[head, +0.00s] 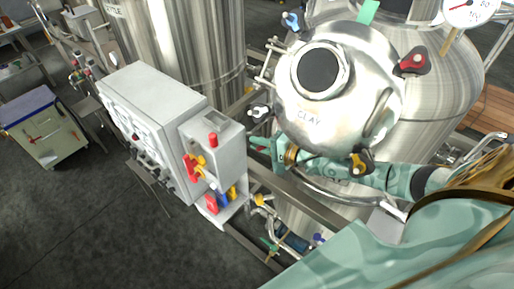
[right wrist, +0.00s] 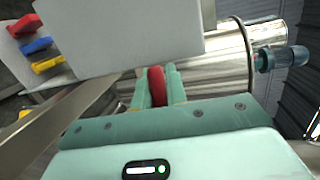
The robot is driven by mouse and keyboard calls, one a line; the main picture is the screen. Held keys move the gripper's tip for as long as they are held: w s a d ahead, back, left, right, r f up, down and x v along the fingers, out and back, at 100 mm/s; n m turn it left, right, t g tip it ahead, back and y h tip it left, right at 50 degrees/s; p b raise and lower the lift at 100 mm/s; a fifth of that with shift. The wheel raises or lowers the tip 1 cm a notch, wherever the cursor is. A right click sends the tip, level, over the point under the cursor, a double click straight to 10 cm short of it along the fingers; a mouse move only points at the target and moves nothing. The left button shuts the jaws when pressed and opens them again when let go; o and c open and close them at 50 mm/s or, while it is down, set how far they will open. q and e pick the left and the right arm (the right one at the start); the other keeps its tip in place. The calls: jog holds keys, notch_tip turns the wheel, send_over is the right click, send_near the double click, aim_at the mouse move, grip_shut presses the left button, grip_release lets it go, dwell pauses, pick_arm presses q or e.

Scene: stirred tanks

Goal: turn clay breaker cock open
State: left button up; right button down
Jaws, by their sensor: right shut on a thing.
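The steel tank marked CLAY (head: 310,116) stands at the centre right, with a round dark opening on top. My right gripper (head: 262,148) reaches in from the right below the tank's domed top, beside the grey box. In the right wrist view, the fingers of my right gripper (right wrist: 158,86) are shut on a red handle (right wrist: 157,84), one finger on each side. What the handle is fixed to is hidden, so I cannot tell how far it is turned. My left gripper is not in view.
A grey cabinet (head: 150,92) with a smaller box (head: 226,150) stands left of the gripper. Red, yellow and blue handles sit on it; the blue handle (right wrist: 38,45) shows in the wrist view. A tool cart (head: 45,130) stands far left.

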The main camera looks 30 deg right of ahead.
jog(key=shift+s+f, duration=0.1)
dwell(0.4)
jog(key=c, duration=1.4)
grip_release()
jog(key=shift+s, duration=0.1)
jog(key=v, duration=1.6)
jog(key=shift+d, duration=0.2)
